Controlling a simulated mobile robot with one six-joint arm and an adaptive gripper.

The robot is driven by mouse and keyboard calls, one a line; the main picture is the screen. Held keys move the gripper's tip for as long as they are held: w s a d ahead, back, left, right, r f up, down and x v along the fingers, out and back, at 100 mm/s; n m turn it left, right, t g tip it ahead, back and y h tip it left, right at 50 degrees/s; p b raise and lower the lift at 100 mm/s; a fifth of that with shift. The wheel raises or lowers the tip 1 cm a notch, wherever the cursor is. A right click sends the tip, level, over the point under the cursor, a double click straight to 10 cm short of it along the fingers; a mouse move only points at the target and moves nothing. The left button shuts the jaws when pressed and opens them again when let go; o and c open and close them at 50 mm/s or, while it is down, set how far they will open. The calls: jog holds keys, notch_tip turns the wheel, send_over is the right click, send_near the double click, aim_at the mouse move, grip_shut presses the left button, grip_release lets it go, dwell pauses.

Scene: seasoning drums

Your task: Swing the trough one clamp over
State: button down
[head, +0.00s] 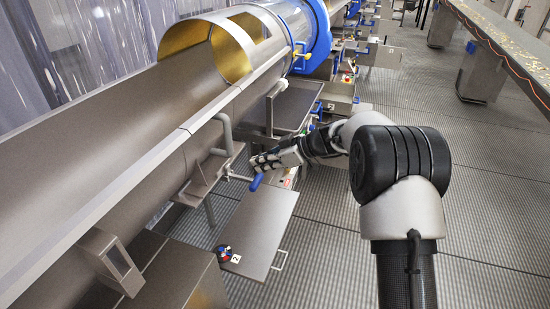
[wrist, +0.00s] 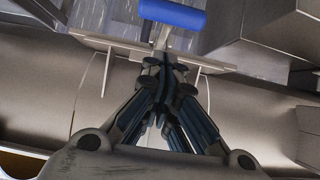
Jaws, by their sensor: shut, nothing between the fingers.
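The long steel trough (head: 95,175) runs along the left of the head view, with a seam partway along it. Under it, a clamp lever with a blue handle (head: 257,182) sticks out from a metal bracket (head: 205,178). The blue handle also shows at the top of the wrist view (wrist: 172,14). My gripper (head: 256,163) is shut and empty, close to the blue handle; in the wrist view its closed fingertips (wrist: 165,66) sit just below the handle's metal stem. I cannot tell whether they touch it.
A blue-rimmed drum (head: 310,40) stands at the trough's far end. A flat metal panel (head: 250,235) with a wire handle lies below the clamp. A conveyor (head: 505,60) runs along the right.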

jog(key=shift+w+a+f, duration=0.1)
jog(key=shift+a+f, duration=0.1)
jog(key=shift+f, duration=1.45)
jog(key=shift+f+b, duration=0.2)
jog(key=shift+b, duration=0.25)
jog(key=shift+d+f+b, duration=0.2)
jog(key=shift+b, duration=0.4)
